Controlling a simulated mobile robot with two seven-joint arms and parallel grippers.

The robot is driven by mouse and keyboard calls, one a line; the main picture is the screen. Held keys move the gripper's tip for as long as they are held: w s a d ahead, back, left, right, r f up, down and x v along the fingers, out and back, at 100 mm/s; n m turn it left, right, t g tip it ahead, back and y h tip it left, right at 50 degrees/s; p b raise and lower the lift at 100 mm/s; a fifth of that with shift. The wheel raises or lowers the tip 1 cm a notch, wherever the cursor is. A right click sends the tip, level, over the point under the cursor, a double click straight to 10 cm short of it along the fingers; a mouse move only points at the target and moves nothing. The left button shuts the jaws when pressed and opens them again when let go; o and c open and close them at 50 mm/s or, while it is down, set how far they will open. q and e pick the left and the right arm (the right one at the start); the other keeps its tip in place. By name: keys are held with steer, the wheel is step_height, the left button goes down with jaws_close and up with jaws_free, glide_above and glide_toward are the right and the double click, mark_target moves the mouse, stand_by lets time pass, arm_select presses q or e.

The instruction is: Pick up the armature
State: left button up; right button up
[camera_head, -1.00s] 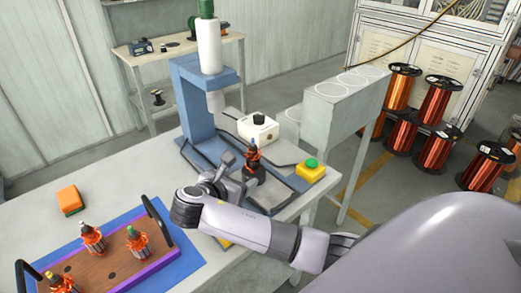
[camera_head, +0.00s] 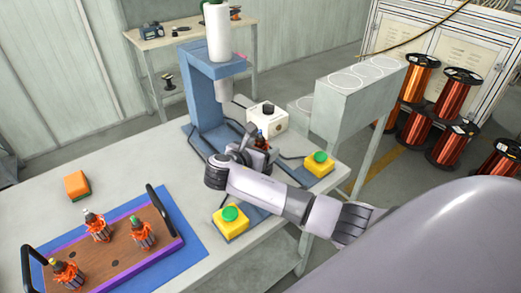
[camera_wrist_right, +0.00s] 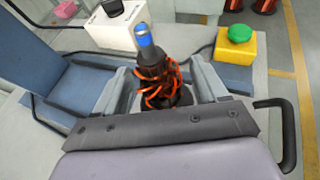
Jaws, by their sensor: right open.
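An armature (camera_wrist_right: 162,88) with a dark body, orange windings and a blue-tipped shaft stands upright in the right wrist view. It also shows, partly hidden by my gripper, at the blue press (camera_head: 204,100) in the head view (camera_head: 263,140). My right gripper (camera_wrist_right: 160,88) is open, with one finger on each side of this armature; I cannot tell whether they touch it. In the head view the right gripper (camera_head: 252,152) is beneath the press head. The armature's lower end is hidden behind the gripper. My left gripper is not in view.
A wooden tray (camera_head: 110,268) with purple edges and black handles holds three armatures on a blue mat (camera_head: 190,230). Yellow boxes with green buttons (camera_head: 319,165) (camera_head: 231,223) flank the press. A white box (camera_head: 268,120) stands behind.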

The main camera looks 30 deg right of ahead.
steer(key=c, duration=1.2)
steer(key=shift+r, duration=0.1)
